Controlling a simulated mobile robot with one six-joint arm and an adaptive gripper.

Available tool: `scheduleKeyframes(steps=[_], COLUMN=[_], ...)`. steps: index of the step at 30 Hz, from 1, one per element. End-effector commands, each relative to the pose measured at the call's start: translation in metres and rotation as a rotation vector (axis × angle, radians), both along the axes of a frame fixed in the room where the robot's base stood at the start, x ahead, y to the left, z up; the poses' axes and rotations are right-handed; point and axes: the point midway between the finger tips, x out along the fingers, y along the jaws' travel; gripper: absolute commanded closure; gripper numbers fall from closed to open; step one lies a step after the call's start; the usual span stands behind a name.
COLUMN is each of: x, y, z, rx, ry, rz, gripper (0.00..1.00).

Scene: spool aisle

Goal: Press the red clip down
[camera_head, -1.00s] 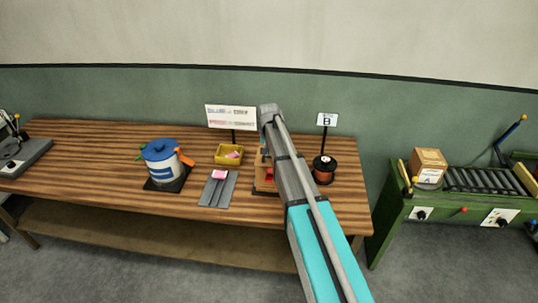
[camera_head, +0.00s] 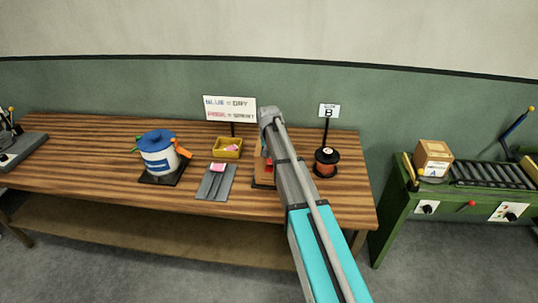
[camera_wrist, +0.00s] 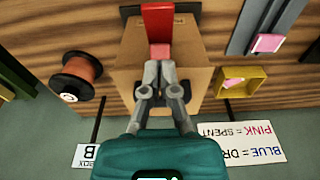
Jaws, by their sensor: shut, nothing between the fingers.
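The red clip (camera_wrist: 158,24) stands on a brown cardboard-coloured block (camera_wrist: 195,65) in the wrist view. A lower red part (camera_wrist: 160,50) sits at its near end. My gripper (camera_wrist: 160,68) is shut and empty, with its fingertips over the block just short of this red part. I cannot tell whether the tips touch it. In the head view only a sliver of the red clip (camera_head: 268,166) shows beside my arm, and my fingers are hidden.
On the wooden table (camera_head: 90,150) are a copper spool (camera_head: 327,163), a yellow tray (camera_head: 228,154), a grey slotted holder (camera_head: 213,187) with a pink piece, and a blue-and-white drum (camera_head: 158,155). A sign (camera_head: 230,109) stands behind. A green bench (camera_head: 395,215) is at the right.

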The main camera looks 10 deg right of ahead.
Motion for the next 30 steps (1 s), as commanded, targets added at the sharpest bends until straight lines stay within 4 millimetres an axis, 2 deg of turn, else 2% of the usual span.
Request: scheduleKeyframes(steps=[1, 15, 30], x=[0.001, -0.011, -0.015], y=[0.0, 0.003, 0.004], z=[-0.008, -0.042, -0.048], rx=[0.0, 0.0, 0.0], ry=[0.0, 0.0, 0.0], rz=[0.0, 0.0, 0.0], gripper=[1.0, 1.0, 1.0])
